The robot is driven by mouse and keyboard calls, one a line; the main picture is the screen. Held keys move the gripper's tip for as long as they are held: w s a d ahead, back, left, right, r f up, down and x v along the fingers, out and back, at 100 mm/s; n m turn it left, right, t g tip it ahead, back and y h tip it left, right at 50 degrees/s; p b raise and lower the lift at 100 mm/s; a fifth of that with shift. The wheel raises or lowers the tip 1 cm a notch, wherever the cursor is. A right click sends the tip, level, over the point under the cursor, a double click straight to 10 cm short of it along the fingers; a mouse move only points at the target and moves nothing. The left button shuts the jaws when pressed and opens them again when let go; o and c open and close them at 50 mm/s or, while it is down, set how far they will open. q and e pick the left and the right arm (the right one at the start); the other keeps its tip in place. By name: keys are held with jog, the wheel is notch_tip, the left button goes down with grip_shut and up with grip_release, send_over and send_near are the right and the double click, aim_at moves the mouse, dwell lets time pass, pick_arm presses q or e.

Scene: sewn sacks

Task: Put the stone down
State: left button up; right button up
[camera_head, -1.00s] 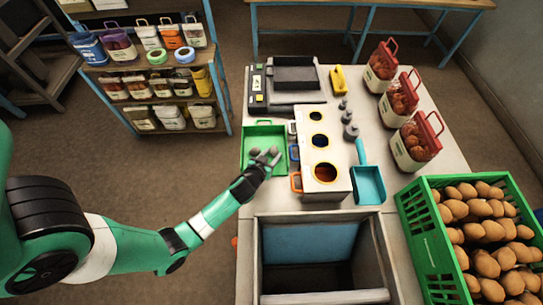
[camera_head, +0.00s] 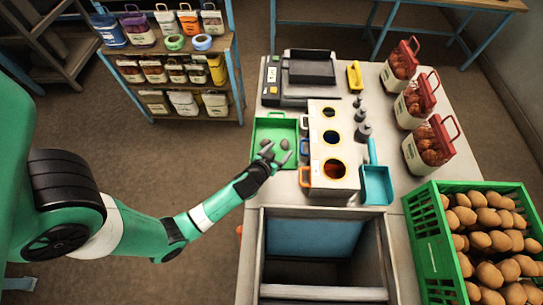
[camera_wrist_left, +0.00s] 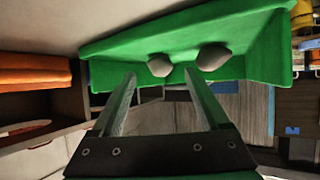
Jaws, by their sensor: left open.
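Two grey stones lie in the green tray (camera_head: 257,133) on the left side of the worktable. One is the left stone (camera_head: 265,143) and the other the right stone (camera_head: 284,145). In the left wrist view, the left stone (camera_wrist_left: 160,65) and right stone (camera_wrist_left: 213,56) rest apart inside the green tray (camera_wrist_left: 125,48). My left gripper (camera_head: 276,157) is at the tray's near edge. In the left wrist view, my left gripper (camera_wrist_left: 158,90) has its fingers wide apart with nothing between them. The stones lie beyond the fingertips. My right gripper is not in view.
A white block with three round holes (camera_head: 318,175) stands right of the tray. A teal scoop (camera_head: 377,185), grey weights (camera_head: 362,132) and a scale (camera_head: 310,70) are nearby. A green crate of potatoes (camera_head: 424,235) is at front right. An open bin (camera_head: 322,210) is in front.

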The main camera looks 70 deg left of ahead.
pick_arm(q)
jog(key=v, duration=0.9)
jog(key=shift+s+p, duration=0.15)
jog(key=shift+p, duration=0.2)
jog(key=w+d+r+m+t+h, duration=0.1)
jog(key=w+d+r+t, duration=0.2)
jog(key=w+r, duration=0.55)
jog(key=w+d+r+m+t, duration=0.1)
jog(key=w+d+r+t, duration=0.2)
jog(key=r, duration=1.1)
jog(key=w+d+r+t+h, duration=0.15)
jog(key=w+r+t, duration=0.25)
jog(key=w+r, duration=0.5)
jog(key=s+d+r+m+t+h, duration=0.2)
jog(key=s+d+r, duration=0.1)
jog(key=r, duration=0.8)
jog(key=s+d+r+m+t+h, duration=0.2)
jog(key=s+d+r+t+h, duration=0.1)
jog(key=r, duration=0.8)
jog(key=s+d+r+m+t+h, duration=0.2)
jog(key=s+d+r+m+t, duration=0.1)
jog(key=r, duration=0.7)
jog(key=shift+s+d+r, duration=0.4)
jog(key=shift+s+d, duration=0.3)
jog(key=shift+s, duration=0.5)
jog(key=shift+r+h, duration=0.1)
jog(key=shift+h, duration=0.15)
